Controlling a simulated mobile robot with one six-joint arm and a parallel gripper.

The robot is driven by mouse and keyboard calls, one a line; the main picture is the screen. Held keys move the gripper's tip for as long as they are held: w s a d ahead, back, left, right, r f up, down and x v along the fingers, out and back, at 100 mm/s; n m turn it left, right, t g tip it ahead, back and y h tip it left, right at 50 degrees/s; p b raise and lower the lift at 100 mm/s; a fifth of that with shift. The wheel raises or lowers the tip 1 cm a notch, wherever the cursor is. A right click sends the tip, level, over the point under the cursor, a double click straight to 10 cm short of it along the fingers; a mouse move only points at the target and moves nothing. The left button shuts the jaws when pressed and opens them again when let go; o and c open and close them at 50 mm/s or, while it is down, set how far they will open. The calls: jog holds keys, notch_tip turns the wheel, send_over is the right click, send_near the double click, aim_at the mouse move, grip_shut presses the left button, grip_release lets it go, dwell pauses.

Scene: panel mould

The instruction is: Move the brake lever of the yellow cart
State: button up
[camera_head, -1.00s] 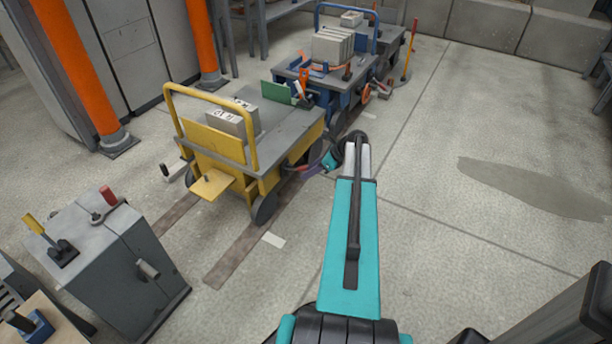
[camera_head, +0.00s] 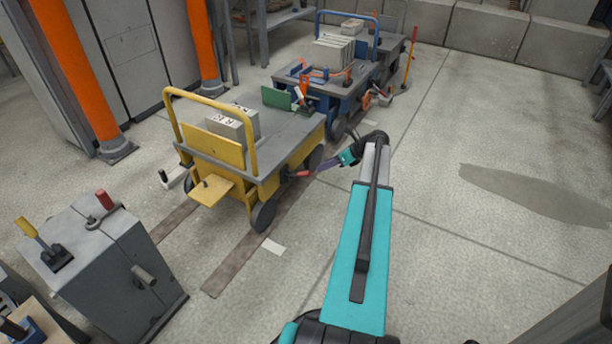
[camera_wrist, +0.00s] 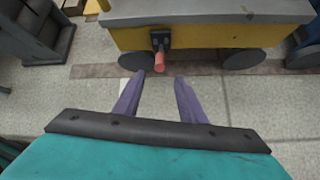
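The yellow cart (camera_head: 222,148) with a grey deck stands left of centre in the head view. Its brake lever (camera_head: 302,174), with a red grip, sticks out from the cart's right side. In the wrist view the brake lever (camera_wrist: 160,62) hangs from a dark bracket on the yellow side panel, with its red grip towards me. My gripper (camera_wrist: 159,77) is open, with two purple fingers apart. The lever's red end shows between and just beyond the fingertips; whether they touch is unclear. In the head view my gripper (camera_head: 326,165) is seen side-on beside the lever.
A blue cart (camera_head: 330,82) stands behind the yellow one. A grey box with levers (camera_head: 105,255) is at lower left, and orange posts (camera_head: 78,70) stand at the left. The floor to the right (camera_head: 470,130) is clear apart from a dark patch.

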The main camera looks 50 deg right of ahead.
aim_at(311, 172)
jog(key=b+x, duration=0.3)
jog(key=x, duration=0.9)
jog(key=shift+w+f+b, duration=0.2)
jog(key=shift+f+b, duration=0.05)
jog(key=shift+b, duration=0.1)
grip_shut()
jog(key=shift+a, duration=0.3)
jog(key=shift+d, duration=0.15)
